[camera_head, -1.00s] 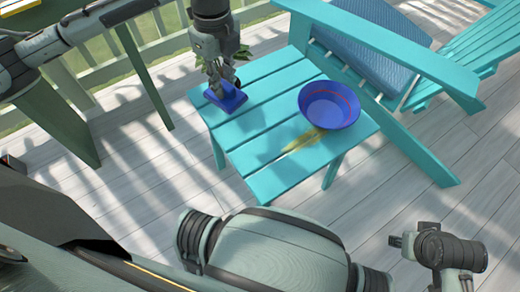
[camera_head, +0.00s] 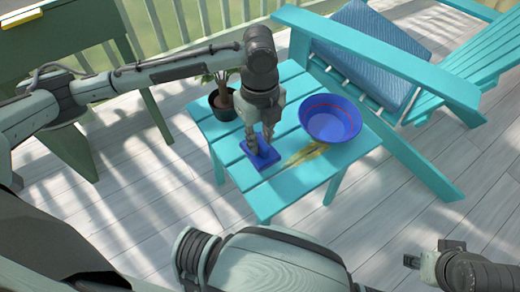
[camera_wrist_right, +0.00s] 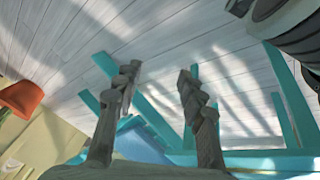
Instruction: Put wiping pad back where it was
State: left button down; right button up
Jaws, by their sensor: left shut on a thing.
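The blue square wiping pad (camera_head: 260,157) is at the left front part of the turquoise side table (camera_head: 272,201), just left of the yellow stain (camera_head: 305,154). My left gripper (camera_head: 263,143) comes down from above and is shut on the pad's top. The pad lies flat on or just above the slats; I cannot tell which. My right gripper (camera_head: 411,262) is at the lower right of the head view, away from the table. In the right wrist view its fingers (camera_wrist_right: 158,75) are apart with nothing between them.
A blue bowl (camera_head: 331,119) with a red stripe stands on the table's right side. A potted plant (camera_head: 223,103) stands at its back left. A turquoise chair (camera_head: 392,125) with a blue cushion (camera_head: 363,57) is right of the table. A green table (camera_head: 55,48) stands at upper left.

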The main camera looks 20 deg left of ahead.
aim_at(260, 152)
pick_arm(q)
jog(key=shift+f, duration=0.3)
notch_tip(260, 152, down, 2)
jog(key=shift+s+f+b, duration=0.1)
jog(key=shift+f+b, duration=0.1)
jog(key=shift+b, duration=0.15)
jog(key=shift+f, duration=0.55)
pick_arm(e)
jog(key=shift+w+a+r+t, duration=0.3)
jog(key=shift+w+a+t, duration=0.1)
jog(key=shift+w, duration=0.1)
jog(key=shift+w+a+r+t, duration=0.25)
jog(key=shift+w+a+t, duration=0.1)
jog(key=shift+w, duration=0.15)
pick_arm(q)
jog(key=c, duration=1.4)
grip_release()
jog(key=shift+f, duration=0.1)
pick_arm(e)
jog(key=shift+s+d+g, duration=0.15)
jog(key=shift+g, duration=0.1)
jog(key=shift+f, duration=0.1)
